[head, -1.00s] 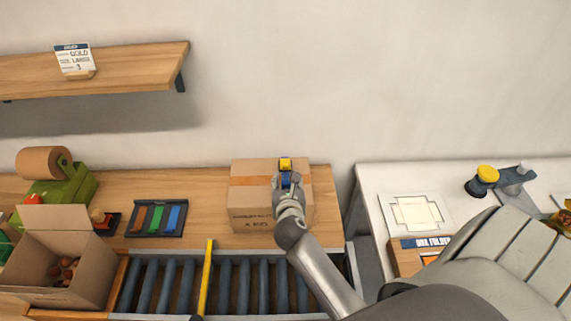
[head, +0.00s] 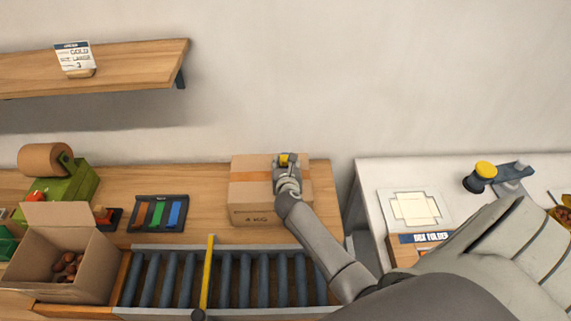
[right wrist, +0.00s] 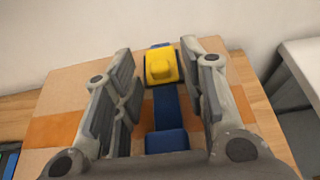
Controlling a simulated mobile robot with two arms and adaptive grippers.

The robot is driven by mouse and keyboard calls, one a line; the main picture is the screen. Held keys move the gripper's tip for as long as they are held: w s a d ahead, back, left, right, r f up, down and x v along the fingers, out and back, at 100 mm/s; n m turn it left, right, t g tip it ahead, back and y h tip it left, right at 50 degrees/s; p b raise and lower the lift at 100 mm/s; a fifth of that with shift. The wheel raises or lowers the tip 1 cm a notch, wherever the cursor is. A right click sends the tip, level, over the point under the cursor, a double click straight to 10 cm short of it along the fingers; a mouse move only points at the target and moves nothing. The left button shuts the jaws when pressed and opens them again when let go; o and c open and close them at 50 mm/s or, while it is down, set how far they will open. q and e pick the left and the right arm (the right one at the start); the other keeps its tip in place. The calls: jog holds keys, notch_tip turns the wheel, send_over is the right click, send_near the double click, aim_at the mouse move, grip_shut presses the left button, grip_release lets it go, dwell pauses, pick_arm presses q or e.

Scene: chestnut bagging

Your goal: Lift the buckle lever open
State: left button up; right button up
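The buckle has a yellow lever (right wrist: 161,64) on a blue base strip (right wrist: 166,105), on top of a closed cardboard box (head: 243,200) with an orange band. The box stands on the wooden bench behind the roller conveyor. My right gripper (right wrist: 158,80) is open above the box top, its fingers on either side of the blue strip. The yellow lever shows between and just beyond the fingertips, with gaps on both sides. In the head view the yellow lever (head: 284,160) is partly hidden by my right gripper (head: 286,165). My left gripper is not in view.
The roller conveyor (head: 175,280) with a yellow bar (head: 207,270) lies in front. An open box of chestnuts (head: 70,235) stands left. A tray with coloured strips (head: 158,213) lies on the bench. A white table (head: 375,180) is right.

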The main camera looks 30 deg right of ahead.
aim_at(284, 159)
jog(key=c, duration=0.7)
jog(key=shift+c, duration=0.2)
jog(key=shift+r+g, duration=0.2)
jog(key=shift+g, duration=0.1)
jog(key=shift+w+d+r+g+y, duration=0.1)
jog(key=shift+w+r+g+y, duration=0.15)
jog(key=shift+r+g+y, duration=0.25)
jog(key=shift+w+d+r+g+y, duration=0.1)
jog(key=shift+w+r+g+y, duration=0.15)
jog(key=shift+g+y, duration=0.25)
jog(key=g+y, duration=0.1)
jog(key=w+r+g+y+b, duration=0.1)
jog(key=g, duration=0.1)
jog(key=shift+w+d+r, duration=0.2)
jog(key=shift+w+d, duration=0.1)
jog(key=shift+d, duration=0.05)
jog(key=shift+w+d+r+g+y+b, duration=0.1)
jog(key=shift+w+d+g+y+b, duration=0.2)
jog(key=shift+g, duration=0.3)
jog(key=shift+w+d+r+g+y+b, duration=0.1)
jog(key=shift+w+g+y+b, duration=0.1)
jog(key=shift+g+b, duration=0.3)
jog(key=shift+w+d+r+g+y+b, duration=0.1)
jog(key=shift+w+d+g+y+b, duration=0.25)
jog(key=shift+g+b, duration=0.45)
jog(key=shift+w+d+r+g+y+b, duration=0.1)
jog(key=shift+w+g+y+b, duration=0.1)
jog(key=shift+g+y+b, duration=0.6)
jog(key=shift+h, duration=0.35)
